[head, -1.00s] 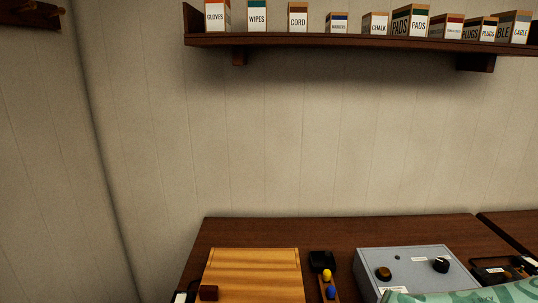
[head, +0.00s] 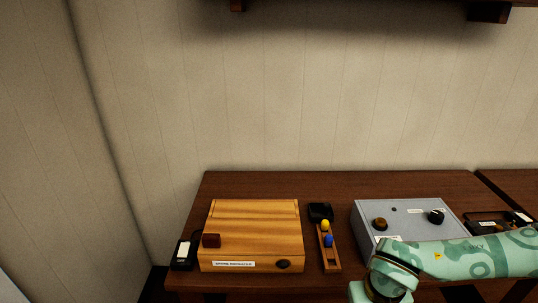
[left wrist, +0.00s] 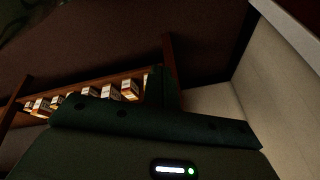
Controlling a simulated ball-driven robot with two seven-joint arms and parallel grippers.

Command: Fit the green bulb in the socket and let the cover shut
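I see no green bulb in these frames. A yellow bulb (head: 325,225) and a blue bulb (head: 329,241) stand in a narrow wooden rack (head: 331,262). Left of the rack is a wooden box (head: 255,235) with a dark red block, a dark round knob and a label on its front. I cannot tell whether a socket lies inside it. My left gripper (left wrist: 164,88) shows dark green in the left wrist view, its fingers together at the middle with nothing seen between them. My right arm crosses the lower right of the head view; its gripper is out of frame.
A grey box with knobs (head: 395,215) stands right of the rack, partly behind my right arm. A small black holder (head: 320,212) is behind the rack. A black switch box (head: 184,254) is at the left. A dark tray (head: 490,224) is far right. The table's back strip (head: 330,185) is clear.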

